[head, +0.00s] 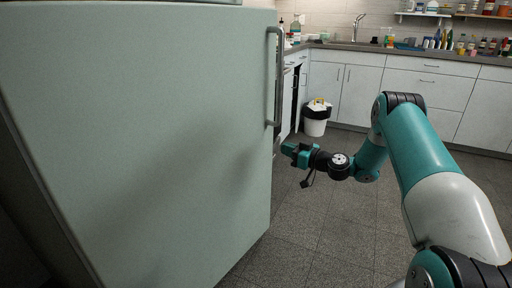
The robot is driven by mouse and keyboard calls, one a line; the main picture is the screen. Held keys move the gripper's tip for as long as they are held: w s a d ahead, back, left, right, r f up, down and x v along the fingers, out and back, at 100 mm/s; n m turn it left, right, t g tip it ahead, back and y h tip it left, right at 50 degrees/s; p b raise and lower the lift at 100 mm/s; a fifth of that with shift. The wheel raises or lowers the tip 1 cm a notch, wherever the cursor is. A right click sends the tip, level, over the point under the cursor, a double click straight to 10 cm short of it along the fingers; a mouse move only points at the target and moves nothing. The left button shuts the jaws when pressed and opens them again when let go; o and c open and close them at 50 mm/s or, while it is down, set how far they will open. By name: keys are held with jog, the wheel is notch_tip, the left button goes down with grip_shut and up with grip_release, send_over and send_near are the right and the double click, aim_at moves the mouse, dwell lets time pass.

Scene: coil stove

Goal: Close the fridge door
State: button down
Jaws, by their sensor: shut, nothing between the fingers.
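The fridge door (150,140) is a large pale green panel filling the left half of the head view. Its silver vertical handle (279,75) runs along the right edge. I cannot tell from this view how far the door stands open. My gripper (287,150) is shut and empty. It is just right of the door's right edge, a little below the handle, and points left toward the door. I cannot tell whether its fingertips touch the door edge.
A white bin with a black liner (316,118) stands on the floor by the white cabinets (360,92) at the back. A counter (400,50) holds bottles and a sink tap (357,27). The grey tiled floor (325,225) is clear to the right of the door.

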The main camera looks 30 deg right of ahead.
aim_at(250, 137)
jog(key=b+x, duration=0.1)
jog(key=x, duration=1.2)
jog(key=shift+w+a, duration=0.1)
jog(key=shift+a, duration=0.15)
